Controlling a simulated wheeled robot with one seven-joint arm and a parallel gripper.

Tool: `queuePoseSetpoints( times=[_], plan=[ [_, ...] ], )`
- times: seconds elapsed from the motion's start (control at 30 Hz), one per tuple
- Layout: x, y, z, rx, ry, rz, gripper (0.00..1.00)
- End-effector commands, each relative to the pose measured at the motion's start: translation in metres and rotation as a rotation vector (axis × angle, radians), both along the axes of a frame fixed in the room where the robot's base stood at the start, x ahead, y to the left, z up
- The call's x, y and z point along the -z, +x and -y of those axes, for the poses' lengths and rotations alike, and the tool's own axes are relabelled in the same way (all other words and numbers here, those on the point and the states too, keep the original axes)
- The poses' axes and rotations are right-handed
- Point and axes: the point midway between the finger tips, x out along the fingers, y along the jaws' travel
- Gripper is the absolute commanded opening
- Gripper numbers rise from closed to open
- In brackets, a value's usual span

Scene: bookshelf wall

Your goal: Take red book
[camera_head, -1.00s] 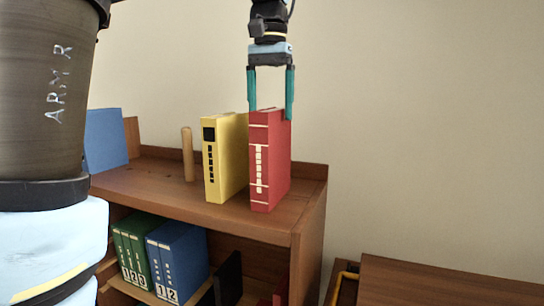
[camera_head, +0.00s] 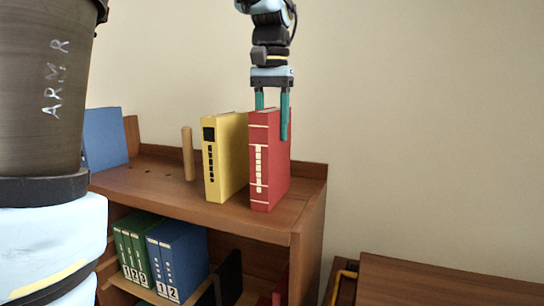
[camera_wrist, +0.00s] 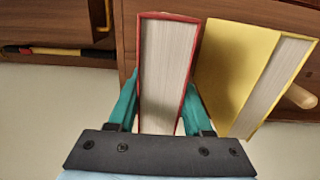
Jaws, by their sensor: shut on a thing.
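The red book (camera_head: 262,165) stands upright on the top board of the wooden bookshelf (camera_head: 225,208), near its right end. My gripper (camera_head: 272,125) is above it with its teal fingers pointing down. The fingers are shut on the upper part of the red book, one on each side. In the wrist view the red book (camera_wrist: 167,62) shows its page edges between the two fingers (camera_wrist: 160,100). The book's base still appears to rest on the board.
A yellow book (camera_head: 225,160) stands upright just left of the red book. A wooden peg (camera_head: 188,155) and a blue book (camera_head: 105,140) are further left. A wooden cabinet (camera_head: 440,285) is at right.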

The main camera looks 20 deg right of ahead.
Motion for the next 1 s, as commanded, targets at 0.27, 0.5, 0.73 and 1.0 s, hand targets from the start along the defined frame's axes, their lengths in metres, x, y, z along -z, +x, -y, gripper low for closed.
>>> queuePoseSetpoints(
  times=[0.27,0.5,0.73,1.0],
  plan=[
    [-0.0002,-0.0001,0.0002,0.000,0.000,0.000,0.07],
    [-0.0002,-0.0002,0.0002,0.001,0.000,0.000,0.00],
    [-0.0002,-0.0003,0.0003,0.001,-0.001,-0.001,0.00],
    [-0.0003,-0.0003,0.0003,0.001,-0.001,-0.001,0.00]
  ],
)
